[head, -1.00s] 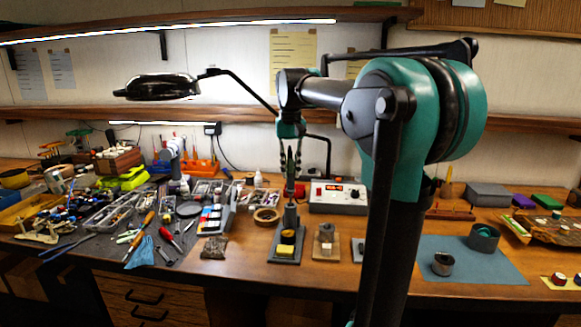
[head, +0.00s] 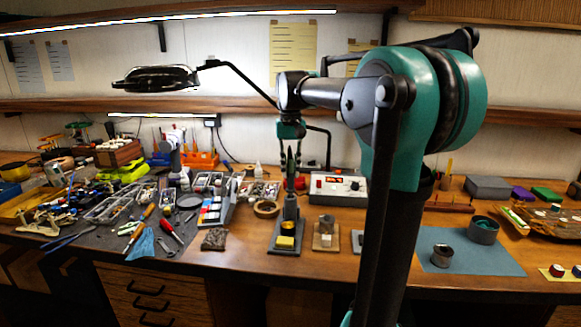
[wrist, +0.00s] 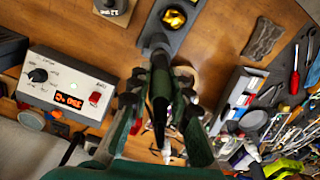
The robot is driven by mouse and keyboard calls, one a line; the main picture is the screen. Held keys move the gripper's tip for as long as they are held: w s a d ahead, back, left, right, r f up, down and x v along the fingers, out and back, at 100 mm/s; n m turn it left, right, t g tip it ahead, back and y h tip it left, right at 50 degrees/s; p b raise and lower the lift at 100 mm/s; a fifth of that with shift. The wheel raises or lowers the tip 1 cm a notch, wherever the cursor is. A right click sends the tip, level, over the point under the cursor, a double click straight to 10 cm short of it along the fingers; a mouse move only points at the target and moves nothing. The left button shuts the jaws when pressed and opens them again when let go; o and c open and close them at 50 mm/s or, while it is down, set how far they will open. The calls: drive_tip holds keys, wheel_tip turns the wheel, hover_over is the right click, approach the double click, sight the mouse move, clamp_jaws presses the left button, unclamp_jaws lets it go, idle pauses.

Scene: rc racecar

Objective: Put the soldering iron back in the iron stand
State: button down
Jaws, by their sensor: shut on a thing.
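My gripper (head: 291,152) is above the iron stand and points down. Its fingers are shut on the soldering iron (head: 290,170), a dark, slim, upright handle. In the wrist view the iron (wrist: 161,88) lies between the fingers of my gripper (wrist: 162,100). The iron stand (head: 284,247) is a dark grey base with a yellow sponge at its front and an upright holder (head: 290,209) behind. The iron's lower end lines up with the holder's top; I cannot tell how far it is inside. The wrist view shows the stand's base (wrist: 189,33) past the fingertips.
A white soldering station (head: 338,189) with a red display stands behind right. A tape roll (head: 266,208) and a parts rack (head: 216,209) are left of the stand. A wooden block holder (head: 326,240) sits close on its right. A lamp (head: 155,78) hangs upper left.

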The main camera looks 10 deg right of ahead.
drive_tip(key=shift+f, duration=0.85)
drive_tip(key=c, duration=0.9)
unclamp_jaws()
drive_tip(key=shift+r, duration=0.1)
drive_tip(key=shift+r, duration=4.4)
drive_tip(key=shift+s, duration=0.1)
